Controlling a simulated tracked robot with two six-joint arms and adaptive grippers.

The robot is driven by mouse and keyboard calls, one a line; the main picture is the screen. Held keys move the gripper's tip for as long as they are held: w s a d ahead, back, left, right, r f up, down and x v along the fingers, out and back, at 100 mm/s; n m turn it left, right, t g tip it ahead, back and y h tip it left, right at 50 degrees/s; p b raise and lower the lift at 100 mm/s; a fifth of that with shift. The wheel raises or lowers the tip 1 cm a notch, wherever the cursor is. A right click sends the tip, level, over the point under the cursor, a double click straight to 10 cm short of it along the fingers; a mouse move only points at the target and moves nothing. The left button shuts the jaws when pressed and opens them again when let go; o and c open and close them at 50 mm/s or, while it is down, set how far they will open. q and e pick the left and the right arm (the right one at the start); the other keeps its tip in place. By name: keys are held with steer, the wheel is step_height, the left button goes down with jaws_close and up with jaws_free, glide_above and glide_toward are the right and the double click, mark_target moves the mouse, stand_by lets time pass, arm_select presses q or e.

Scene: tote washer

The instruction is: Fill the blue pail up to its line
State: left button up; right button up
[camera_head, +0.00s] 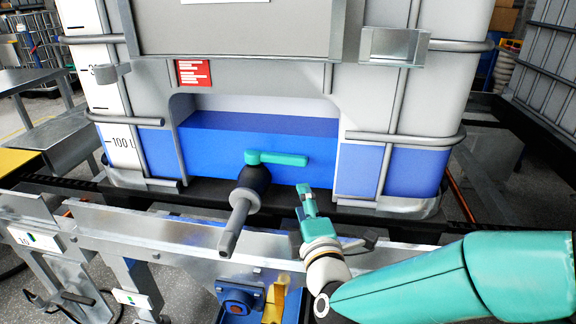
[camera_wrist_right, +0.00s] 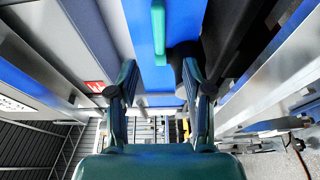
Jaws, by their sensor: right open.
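A caged tank (camera_head: 260,145) holds blue liquid near its 100 L mark. Its dark valve with a grey spout (camera_head: 238,220) points down toward me. The teal valve handle (camera_head: 283,159) lies sideways to the right, across the spout's direction. My right gripper (camera_head: 306,190) is just below and right of the handle, apart from it. In the right wrist view its fingers (camera_wrist_right: 158,85) are spread and empty, with the handle (camera_wrist_right: 158,35) ahead between their lines. I cannot make out a blue pail in either view. My left gripper is not in view.
A metal rail (camera_head: 160,225) runs in front of the tank, below the valve. A blue fitting (camera_head: 238,296) and a yellow part (camera_head: 275,300) sit below the spout. A red label (camera_head: 194,72) is on the tank. A grey table (camera_head: 30,80) stands at the left.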

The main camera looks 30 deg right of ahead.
mark_target(290, 164)
steer(key=p+x, duration=0.7)
steer(key=x, duration=0.9)
steer(key=shift+w+d, duration=0.1)
steer(key=shift+w, duration=0.3)
steer(key=shift+c, duration=0.2)
jaws_close()
steer(key=shift+f, duration=0.1)
